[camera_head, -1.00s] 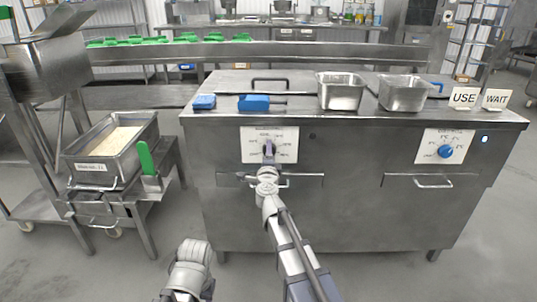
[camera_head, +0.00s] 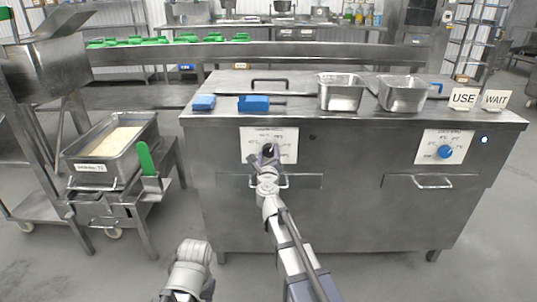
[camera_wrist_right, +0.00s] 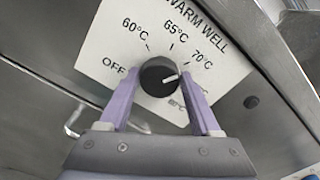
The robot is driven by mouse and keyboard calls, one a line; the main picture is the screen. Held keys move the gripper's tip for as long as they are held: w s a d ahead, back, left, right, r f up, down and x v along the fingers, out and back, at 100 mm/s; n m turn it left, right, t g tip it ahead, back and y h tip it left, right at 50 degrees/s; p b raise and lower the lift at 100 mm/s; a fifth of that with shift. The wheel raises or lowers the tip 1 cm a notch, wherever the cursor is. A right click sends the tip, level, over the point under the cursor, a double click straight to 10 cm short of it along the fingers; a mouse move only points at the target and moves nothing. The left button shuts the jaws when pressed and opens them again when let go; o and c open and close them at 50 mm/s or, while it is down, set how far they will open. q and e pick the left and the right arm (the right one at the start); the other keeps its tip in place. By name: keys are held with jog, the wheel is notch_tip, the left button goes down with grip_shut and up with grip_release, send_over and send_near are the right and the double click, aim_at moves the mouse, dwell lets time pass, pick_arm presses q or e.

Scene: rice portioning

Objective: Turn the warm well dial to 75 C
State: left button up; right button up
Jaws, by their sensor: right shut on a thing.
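The warm well dial (camera_wrist_right: 158,77) is a round black knob on a white panel (camera_wrist_right: 106,50) in the right wrist view. Its white pointer line points right, just below the 70 C label; the lower labels are partly hidden by a finger. My right gripper (camera_wrist_right: 160,88) is shut on the knob, one purple finger on each side. In the head view the right gripper (camera_head: 268,155) covers most of the dial on the panel (camera_head: 288,136). My left arm shows only as a link at the bottom; its gripper is not in view.
A second panel with a blue dial (camera_head: 446,152) is at the right of the steel counter (camera_head: 345,225). Handles (camera_head: 433,184) stick out below the panels. A rice pan (camera_head: 88,168) is left.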

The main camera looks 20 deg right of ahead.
jog(key=m, duration=0.4)
jog(key=shift+s+m, duration=0.1)
jog(key=shift+m, duration=0.2)
jog(key=m, duration=0.4)
jog(key=shift+d, duration=0.1)
jog(key=shift+m, duration=0.4)
jog(key=o, duration=1.4)
jog(key=shift+c, duration=0.2)
jog(key=v, duration=0.7)
jog(key=shift+s, duration=0.35)
